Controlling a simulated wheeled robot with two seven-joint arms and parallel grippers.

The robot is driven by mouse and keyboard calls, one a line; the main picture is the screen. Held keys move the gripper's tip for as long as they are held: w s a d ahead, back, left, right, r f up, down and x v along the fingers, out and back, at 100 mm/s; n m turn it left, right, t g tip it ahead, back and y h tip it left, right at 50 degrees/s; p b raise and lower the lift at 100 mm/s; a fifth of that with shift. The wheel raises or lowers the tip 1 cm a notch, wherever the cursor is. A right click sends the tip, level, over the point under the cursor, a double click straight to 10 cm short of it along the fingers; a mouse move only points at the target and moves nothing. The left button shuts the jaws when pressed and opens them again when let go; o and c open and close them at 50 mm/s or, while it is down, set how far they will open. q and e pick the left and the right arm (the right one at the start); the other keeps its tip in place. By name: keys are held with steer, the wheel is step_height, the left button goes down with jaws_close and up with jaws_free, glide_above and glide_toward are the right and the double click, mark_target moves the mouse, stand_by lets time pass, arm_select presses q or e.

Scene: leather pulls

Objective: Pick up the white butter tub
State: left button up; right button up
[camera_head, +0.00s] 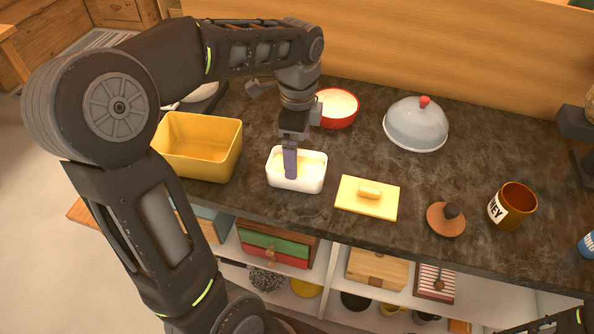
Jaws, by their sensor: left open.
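The white butter tub (309,183) sits on the dark stone counter, its top open and pale yellow butter inside. My left gripper (290,166) comes down over the tub from above, with a finger reaching into or in front of its opening. The gripper is open; whether it touches the tub I cannot tell. A yellow lid (350,203) with a light wooden knob lies on the counter just right of the tub. Only a small part of my right arm (565,322) shows at the bottom right corner; its gripper cannot be made out.
A yellow bin (205,165) stands left of the tub. A red bowl (343,119) stands behind it. A grey dome (416,127), a brown lid (446,219) and a honey pot (512,207) are to the right. Open shelves lie below the counter.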

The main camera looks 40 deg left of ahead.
arm_select(q)
steer(key=shift+a+f+p, duration=0.15)
steer(key=shift+f+p, duration=0.4)
steer(key=shift+f, duration=2.05)
steer(key=c, duration=1.7)
steer(key=shift+r, duration=0.15)
steer(key=shift+c, duration=0.2)
step_height(320, 180, up, 10)
steer(key=shift+b, duration=0.45)
